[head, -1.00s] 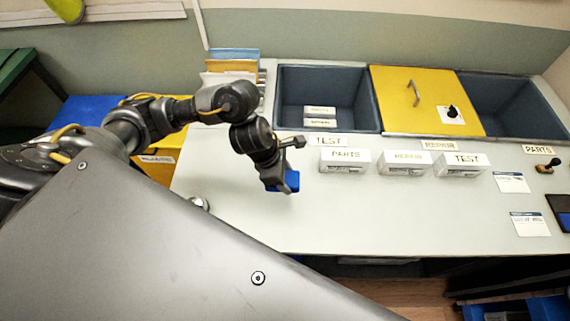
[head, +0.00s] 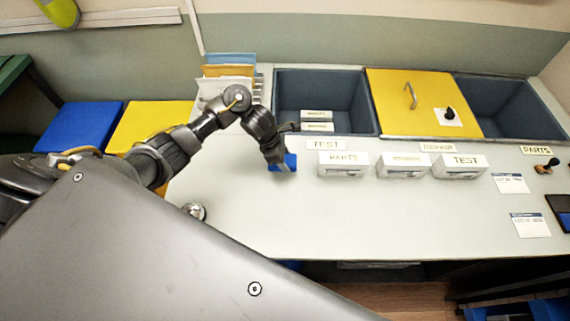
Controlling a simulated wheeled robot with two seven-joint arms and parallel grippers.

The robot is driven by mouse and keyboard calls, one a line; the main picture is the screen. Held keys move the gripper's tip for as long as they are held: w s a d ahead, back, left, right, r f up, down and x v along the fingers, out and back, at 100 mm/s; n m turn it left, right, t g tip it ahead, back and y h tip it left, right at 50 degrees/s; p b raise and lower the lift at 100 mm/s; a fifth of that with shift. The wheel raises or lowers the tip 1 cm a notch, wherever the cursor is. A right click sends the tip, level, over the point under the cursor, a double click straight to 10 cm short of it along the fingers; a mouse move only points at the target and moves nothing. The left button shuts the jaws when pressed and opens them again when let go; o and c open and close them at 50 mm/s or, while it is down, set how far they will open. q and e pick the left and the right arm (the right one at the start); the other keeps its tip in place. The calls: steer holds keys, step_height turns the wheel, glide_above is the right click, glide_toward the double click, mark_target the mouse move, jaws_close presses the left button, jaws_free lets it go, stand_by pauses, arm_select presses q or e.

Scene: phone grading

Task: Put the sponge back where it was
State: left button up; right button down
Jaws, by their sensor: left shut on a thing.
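The blue sponge (head: 290,161) is at the left part of the pale worktop (head: 330,220), in front of the left grey bin. My left gripper (head: 283,163) comes down on it from above and is shut on it. The gripper and the wrist hide part of the sponge. I cannot tell whether the sponge touches the worktop or is held just above it. My right gripper is not in view.
Behind are a grey bin (head: 350,112) and a yellow lid (head: 421,118). A round metal object (head: 195,211) sits at left. The front worktop is clear.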

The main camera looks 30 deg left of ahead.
arm_select(q)
steer(key=shift+w+f, duration=0.15)
steer(key=shift+f, duration=0.3)
step_height(320, 180, down, 2)
steer(key=shift+f+p, duration=0.1)
steer(key=shift+p, duration=0.5)
steer(key=shift+a+f, duration=0.1)
steer(key=shift+f, duration=0.15)
steer(key=shift+f+b, duration=0.25)
steer(key=shift+b, duration=0.1)
steer(key=o, duration=1)
steer(key=shift+r, duration=0.1)
